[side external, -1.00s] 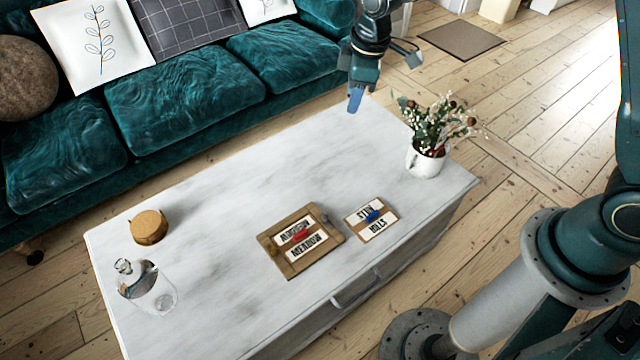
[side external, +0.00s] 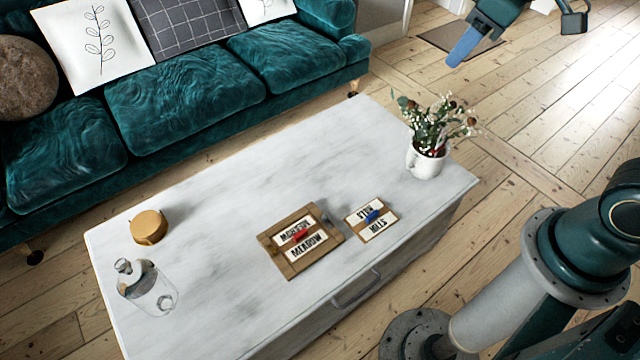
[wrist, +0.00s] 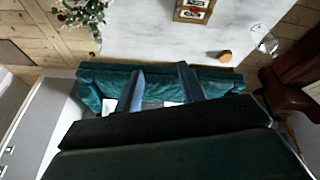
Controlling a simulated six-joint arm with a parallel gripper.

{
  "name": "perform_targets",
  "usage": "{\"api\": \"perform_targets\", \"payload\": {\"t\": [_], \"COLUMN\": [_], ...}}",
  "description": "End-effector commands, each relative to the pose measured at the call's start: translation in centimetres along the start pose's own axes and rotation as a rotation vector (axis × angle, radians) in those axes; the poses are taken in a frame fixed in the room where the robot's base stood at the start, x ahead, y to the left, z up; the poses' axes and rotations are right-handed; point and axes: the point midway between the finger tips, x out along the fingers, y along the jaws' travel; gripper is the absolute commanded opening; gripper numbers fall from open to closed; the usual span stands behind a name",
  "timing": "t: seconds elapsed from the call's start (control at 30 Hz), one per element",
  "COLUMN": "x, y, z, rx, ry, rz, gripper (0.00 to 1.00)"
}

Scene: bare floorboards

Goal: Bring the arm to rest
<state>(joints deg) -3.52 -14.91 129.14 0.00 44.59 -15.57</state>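My gripper (side external: 463,47) is high at the upper right of the side external view, past the far right end of the table and clear of everything on it. In the wrist view my gripper (wrist: 158,80) shows two blue fingers set apart with nothing between them, so it is open and empty. The side external view shows the fingers overlapping, edge on.
A white marbled table (side external: 215,225) carries a wooden tray with word cards (side external: 322,262), a smaller card holder (side external: 362,236), a flower pot (side external: 424,162), a round wooden piece (side external: 148,230) and a glass bottle (side external: 155,295). A teal sofa (side external: 185,95) stands behind.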

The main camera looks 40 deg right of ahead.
Motion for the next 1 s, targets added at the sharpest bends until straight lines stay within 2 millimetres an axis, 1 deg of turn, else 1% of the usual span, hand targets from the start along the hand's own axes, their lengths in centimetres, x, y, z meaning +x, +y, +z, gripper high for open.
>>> {"api": "perform_targets", "payload": {"t": [0.03, 0.1, 0.3, 0.5, 0.6, 0.8, 1.0], "x": [-0.8, -1.8, -3.8, -5.0, -5.3, -5.5, -5.5], "y": [-0.1, -0.2, -0.8, -1.4, -1.7, -1.9, -2.0], "z": [0.9, 2.1, 5.5, 8.8, 10.0, 11.1, 11.2], "rx": [0.025, 0.06, 0.163, 0.256, 0.291, 0.326, 0.329], "ry": [0.013, 0.025, 0.062, 0.095, 0.106, 0.118, 0.118], "rz": [0.006, 0.011, 0.026, 0.036, 0.039, 0.042, 0.042], "gripper": [0.39, 0.39, 0.39, 0.39, 0.39, 0.39, 0.39]}}
